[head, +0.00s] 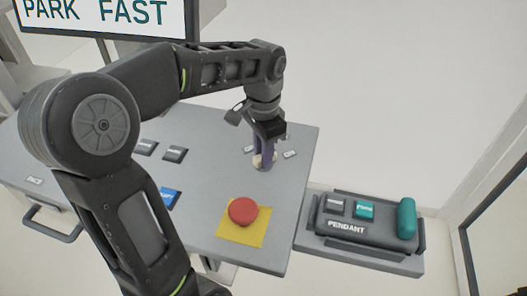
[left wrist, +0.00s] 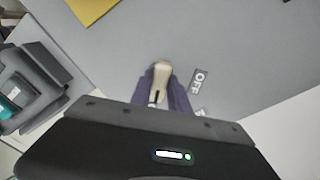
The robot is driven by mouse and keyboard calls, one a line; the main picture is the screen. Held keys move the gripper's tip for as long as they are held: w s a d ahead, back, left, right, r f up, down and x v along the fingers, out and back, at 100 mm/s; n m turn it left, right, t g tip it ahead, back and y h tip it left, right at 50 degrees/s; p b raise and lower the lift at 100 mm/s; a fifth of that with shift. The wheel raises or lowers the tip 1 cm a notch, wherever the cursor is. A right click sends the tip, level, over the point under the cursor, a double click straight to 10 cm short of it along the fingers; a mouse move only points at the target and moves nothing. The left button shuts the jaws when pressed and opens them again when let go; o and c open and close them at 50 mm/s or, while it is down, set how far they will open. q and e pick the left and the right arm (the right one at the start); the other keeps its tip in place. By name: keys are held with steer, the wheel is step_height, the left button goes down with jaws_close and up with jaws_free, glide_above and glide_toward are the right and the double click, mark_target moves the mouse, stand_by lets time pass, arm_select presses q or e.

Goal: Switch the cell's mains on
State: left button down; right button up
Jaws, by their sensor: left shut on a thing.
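The mains switch is a cream knob (head: 258,161) on the grey sloping console top (head: 215,135). In the left wrist view the knob (left wrist: 161,78) stands between two purple fingers, with a dark mark on its near end. My left gripper (head: 264,160) points down and is shut on this knob. An OFF label (left wrist: 198,82) lies right of the knob in the left wrist view, and a second label beside it is partly hidden. In the head view small labels (head: 290,154) surround the knob, too small to read surely. My right gripper is not in view.
A red mushroom button (head: 243,211) on a yellow plate (head: 240,238) is in front of the knob. A blue button (head: 169,197) and grey buttons (head: 175,154) lie left. A pendant (head: 365,220) rests in a holder at the right. A PARK FAST sign (head: 105,15) stands behind.

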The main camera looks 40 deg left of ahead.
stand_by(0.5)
arm_select(q)
steer(key=c, duration=1.2)
jaws_free()
steer(key=shift+c, duration=0.2)
step_height(320, 180, up, 8)
steer(key=shift+f+p, duration=0.1)
steer(key=shift+p, duration=0.25)
